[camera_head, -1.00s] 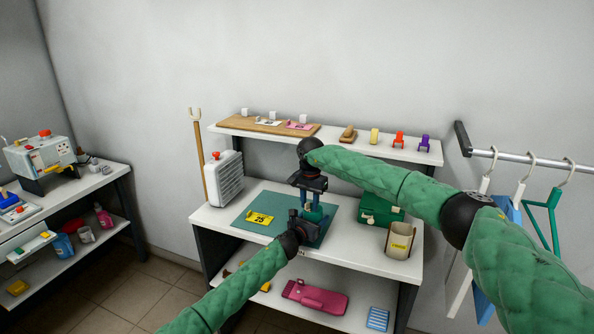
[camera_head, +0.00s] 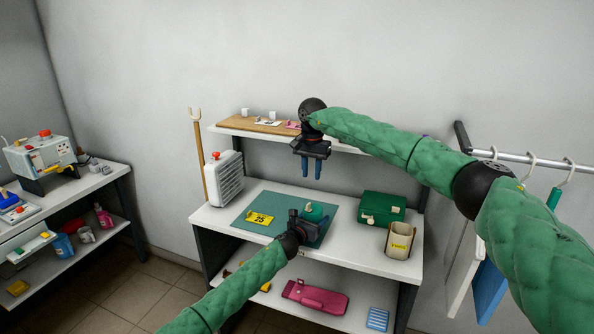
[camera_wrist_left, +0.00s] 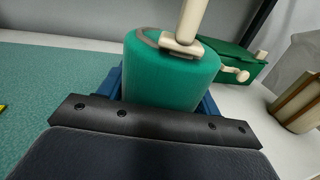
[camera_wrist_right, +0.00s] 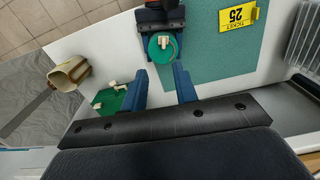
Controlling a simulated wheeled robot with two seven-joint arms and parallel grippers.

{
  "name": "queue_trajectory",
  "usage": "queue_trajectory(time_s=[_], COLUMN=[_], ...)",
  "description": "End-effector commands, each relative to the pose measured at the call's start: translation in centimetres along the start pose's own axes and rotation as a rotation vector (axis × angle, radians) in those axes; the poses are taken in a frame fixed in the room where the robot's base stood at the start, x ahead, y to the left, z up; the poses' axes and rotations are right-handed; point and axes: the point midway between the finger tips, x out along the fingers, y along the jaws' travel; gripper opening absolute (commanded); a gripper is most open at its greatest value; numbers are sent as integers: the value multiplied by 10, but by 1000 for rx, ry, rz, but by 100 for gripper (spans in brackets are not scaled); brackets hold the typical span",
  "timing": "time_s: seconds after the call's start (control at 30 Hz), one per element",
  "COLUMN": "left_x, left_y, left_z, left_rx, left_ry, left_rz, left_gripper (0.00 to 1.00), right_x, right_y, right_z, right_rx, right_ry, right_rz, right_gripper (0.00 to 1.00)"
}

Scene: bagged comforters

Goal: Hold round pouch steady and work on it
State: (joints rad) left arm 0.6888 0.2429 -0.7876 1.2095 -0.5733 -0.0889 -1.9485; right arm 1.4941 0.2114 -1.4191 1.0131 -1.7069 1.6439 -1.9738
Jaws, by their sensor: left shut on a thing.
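The round green pouch (camera_head: 315,211) stands on the teal mat (camera_head: 240,225) on the worktable. My left gripper (camera_head: 303,224) is shut on it low at its sides, with a blue finger on each side in the left wrist view (camera_wrist_left: 165,95). The pouch's top (camera_wrist_left: 158,40) shows a cream pull tab (camera_wrist_left: 181,44) and a short grey strip along the rim. My right gripper (camera_head: 312,174) is open and empty, well above the pouch, fingers pointing down. From above, the right wrist view shows the pouch (camera_wrist_right: 162,47) beyond my open fingers.
A yellow ticket (camera_head: 260,218) marked 25 lies on the mat. A green case (camera_head: 382,207) and a cream bin (camera_head: 399,241) stand to the right. A white heater-like box (camera_head: 224,180) stands at the left. A shelf (camera_head: 340,148) runs behind.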

Motion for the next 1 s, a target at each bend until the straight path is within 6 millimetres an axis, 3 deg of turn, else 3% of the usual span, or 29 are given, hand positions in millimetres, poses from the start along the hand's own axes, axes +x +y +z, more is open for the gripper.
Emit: queue_trajectory(time_s=[0.37,1.0], left_x=[0,0], left_y=[0,0], left_z=[0,0], left_rx=[0,0], left_ry=[0,0], left_rz=[0,0], left_gripper=[42,42], right_x=[2,-2], right_y=[-10,-38], right_z=[-1,15], right_rx=[331,861], right_ry=[-1,-88], right_rz=[-49,-167], right_gripper=[29,29])
